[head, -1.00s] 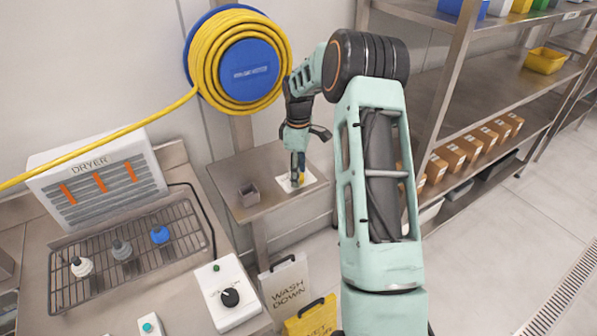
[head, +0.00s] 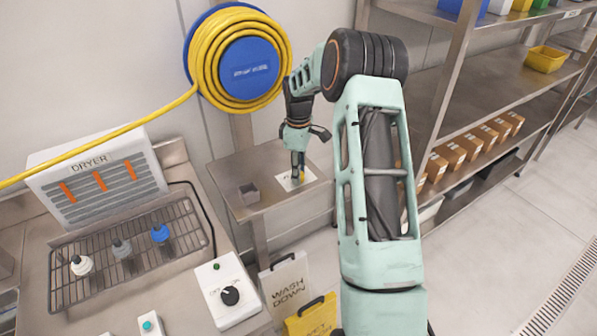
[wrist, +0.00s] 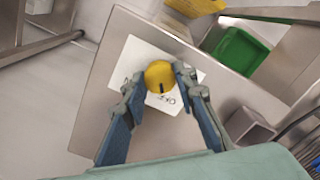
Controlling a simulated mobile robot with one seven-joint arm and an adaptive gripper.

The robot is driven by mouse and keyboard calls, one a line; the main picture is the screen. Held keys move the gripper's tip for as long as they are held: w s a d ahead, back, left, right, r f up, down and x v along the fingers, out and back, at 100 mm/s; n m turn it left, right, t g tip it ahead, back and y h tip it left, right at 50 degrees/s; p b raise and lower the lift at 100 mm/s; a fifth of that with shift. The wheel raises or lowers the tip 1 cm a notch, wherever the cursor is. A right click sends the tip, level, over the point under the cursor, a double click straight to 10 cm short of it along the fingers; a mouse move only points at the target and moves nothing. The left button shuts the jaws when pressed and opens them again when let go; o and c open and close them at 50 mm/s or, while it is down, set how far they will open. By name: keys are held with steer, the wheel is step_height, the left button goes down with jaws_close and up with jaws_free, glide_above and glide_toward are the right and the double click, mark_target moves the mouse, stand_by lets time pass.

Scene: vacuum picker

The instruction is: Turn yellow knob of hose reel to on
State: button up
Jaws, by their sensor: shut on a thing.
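The yellow knob (wrist: 159,74) sits on a white label plate (wrist: 138,58) on a small steel shelf (wrist: 100,110). My gripper (wrist: 158,80) is shut on the knob, one fingertip on each side of it. A dark mark on the knob points toward the bottom of the wrist view. The lettering on the plate is partly hidden by the fingers, so I cannot read which setting the mark faces. In the head view my gripper (head: 298,174) reaches down onto the plate (head: 284,182) and mostly hides the knob. The blue hose reel (head: 250,68) with yellow hose hangs above.
Shelving (head: 470,100) with boxes stands at the right. Signs (head: 285,283) stand below the shelf.

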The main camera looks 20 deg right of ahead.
steer(key=m+b, duration=0.1)
steer(key=m, duration=0.2)
steer(key=shift+f, duration=0.1)
steer(key=m+b, duration=0.2)
steer(key=m, duration=0.2)
steer(key=shift+m, duration=0.4)
steer(key=m, duration=0.3)
steer(key=shift+m+b, duration=0.3)
steer(key=shift+m, duration=2)
steer(key=o, duration=1.2)
steer(key=shift+c, duration=0.2)
